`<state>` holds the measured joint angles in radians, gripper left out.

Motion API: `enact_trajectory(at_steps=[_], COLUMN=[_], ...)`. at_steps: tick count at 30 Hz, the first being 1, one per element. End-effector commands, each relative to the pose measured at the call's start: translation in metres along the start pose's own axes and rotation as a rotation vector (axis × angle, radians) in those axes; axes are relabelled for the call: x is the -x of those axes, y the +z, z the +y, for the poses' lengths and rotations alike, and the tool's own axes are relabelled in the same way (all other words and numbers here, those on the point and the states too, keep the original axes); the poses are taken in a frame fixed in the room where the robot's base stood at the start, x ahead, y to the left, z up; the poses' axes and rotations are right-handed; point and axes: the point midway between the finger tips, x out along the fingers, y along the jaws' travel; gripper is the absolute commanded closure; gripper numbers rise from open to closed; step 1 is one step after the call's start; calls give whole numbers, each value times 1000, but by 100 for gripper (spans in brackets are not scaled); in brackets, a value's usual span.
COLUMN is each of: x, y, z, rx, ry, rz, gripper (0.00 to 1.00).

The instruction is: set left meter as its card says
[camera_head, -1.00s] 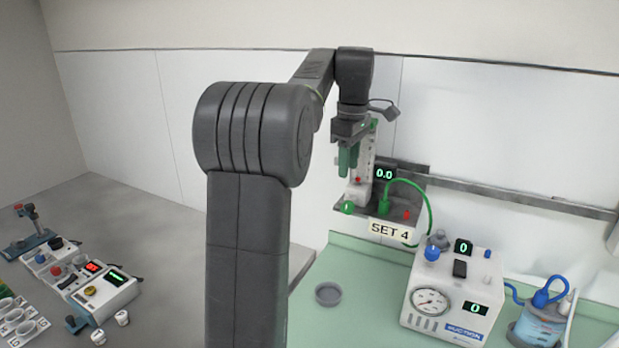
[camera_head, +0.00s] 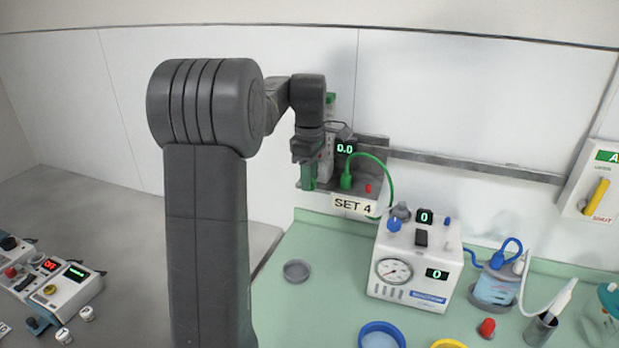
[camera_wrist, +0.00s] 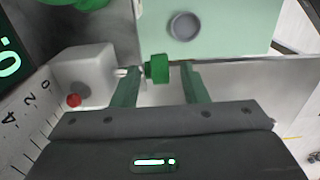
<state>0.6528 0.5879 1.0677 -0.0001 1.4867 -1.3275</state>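The meter is a white upright flowmeter (camera_head: 326,165) on a grey wall bracket. Its display (camera_head: 345,149) reads 0.0, and the card (camera_head: 353,205) below says SET 4. In the wrist view its green knob (camera_wrist: 158,68) sits on a short stem, and a red float (camera_wrist: 74,100) lies near the 0 end of the scale. My gripper (camera_head: 309,182) is at the meter's lower left. In the wrist view my gripper (camera_wrist: 160,72) is open, with its green fingers either side of the knob and gaps visible. In the head view the fingers hide the knob.
A green hose (camera_head: 375,158) loops from the bracket beside a red part (camera_head: 368,188). A wall rail (camera_head: 480,167) runs right.

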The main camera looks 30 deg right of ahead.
Motion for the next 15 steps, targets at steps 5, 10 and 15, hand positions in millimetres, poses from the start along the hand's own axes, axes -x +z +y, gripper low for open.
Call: enact_trajectory(at_steps=[5, 10, 15], x=[-10, -10, -10], y=[0, 0, 0], z=[0, 0, 0], rx=[0, 0, 0], ry=[0, 0, 0], rz=[0, 0, 0], gripper=[60, 60, 78])
